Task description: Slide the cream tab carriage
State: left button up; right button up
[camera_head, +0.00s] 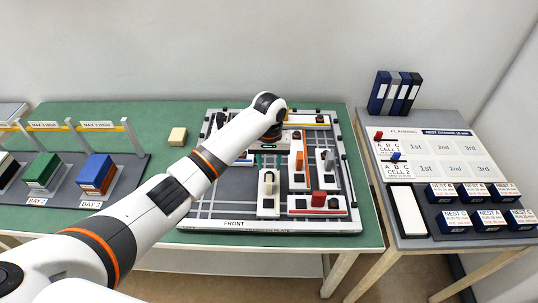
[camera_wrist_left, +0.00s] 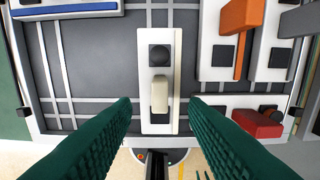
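The cream tab carriage (camera_head: 268,205) is a narrow white block in the front middle of the sliding board (camera_head: 225,210). Its upright cream tab (camera_wrist_left: 160,96) and a dark square knob (camera_wrist_left: 160,55) show in the left wrist view. My left gripper (camera_wrist_left: 160,104) is open, with a green finger on either side of the tab and visible gaps between. I cannot tell how high the fingertips are above the carriage. In the head view my left arm reaches over the board, and its wrist hides part of the back. My right gripper is not in view.
A carriage with an orange tab (camera_head: 299,160) and one with a red tab (camera_head: 318,199) sit right of the cream one. A grey-tab carriage (camera_head: 327,160) is farther right. Grey floor is bare left of the cream carriage. A loose beige block (camera_head: 178,137) lies on the green table.

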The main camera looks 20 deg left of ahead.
pick_arm(q)
jog(key=shift+r, duration=1.95)
jog(key=shift+f, duration=0.1)
